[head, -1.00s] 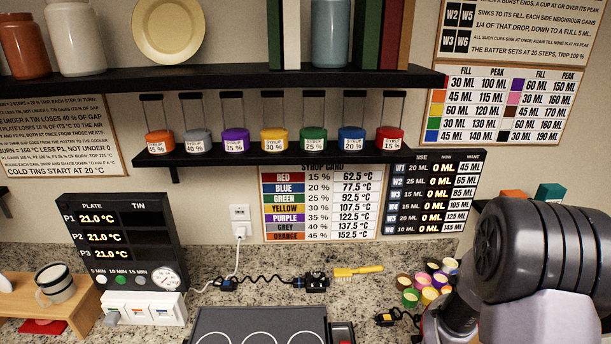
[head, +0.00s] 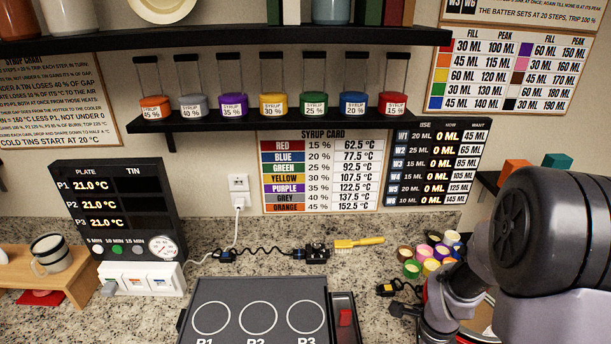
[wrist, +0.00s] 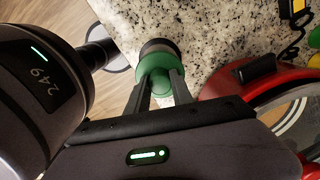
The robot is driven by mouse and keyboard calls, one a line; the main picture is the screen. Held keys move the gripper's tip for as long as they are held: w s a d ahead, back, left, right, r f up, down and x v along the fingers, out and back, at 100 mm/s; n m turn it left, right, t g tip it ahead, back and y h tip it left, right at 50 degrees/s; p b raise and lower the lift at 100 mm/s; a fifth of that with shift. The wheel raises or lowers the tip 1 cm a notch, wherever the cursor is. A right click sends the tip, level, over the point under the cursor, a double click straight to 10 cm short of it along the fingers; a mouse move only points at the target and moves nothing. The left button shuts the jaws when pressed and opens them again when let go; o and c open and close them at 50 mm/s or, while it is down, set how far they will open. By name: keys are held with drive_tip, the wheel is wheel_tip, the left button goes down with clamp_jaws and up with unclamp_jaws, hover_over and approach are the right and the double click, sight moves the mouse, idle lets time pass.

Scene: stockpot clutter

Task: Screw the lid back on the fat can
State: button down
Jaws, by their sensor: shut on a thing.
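My gripper (wrist: 158,76) shows in the wrist view with its two fingers closed on a green round piece (wrist: 155,69). A dark grey round part (wrist: 158,46) shows just beyond the green piece, against the speckled counter. I cannot tell whether the green piece is the fat can's lid or whether it sits on the grey part. In the head view my arm (head: 540,250) reaches down at the right, and what the fingers hold is not clear there. No thing is plainly recognisable as the fat can.
A red-rimmed round thing with glass (wrist: 270,82) lies close right of my gripper. The head view shows a hob (head: 258,290), several coloured cups (head: 430,252), a yellow brush (head: 358,243), cables, and a shelf of syrup jars (head: 313,105).

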drive_tip(key=shift+m, duration=0.8)
drive_tip(key=shift+b, duration=0.35)
drive_tip(key=shift+f+m+b, duration=0.2)
drive_tip(key=shift+m+b, duration=0.2)
drive_tip(key=shift+m, duration=0.1)
drive_tip(key=shift+m+b, duration=0.75)
drive_tip(key=shift+m, duration=0.15)
drive_tip(key=shift+r+m+b, duration=0.2)
drive_tip(key=shift+m+b, duration=0.15)
drive_tip(key=shift+m, duration=0.55)
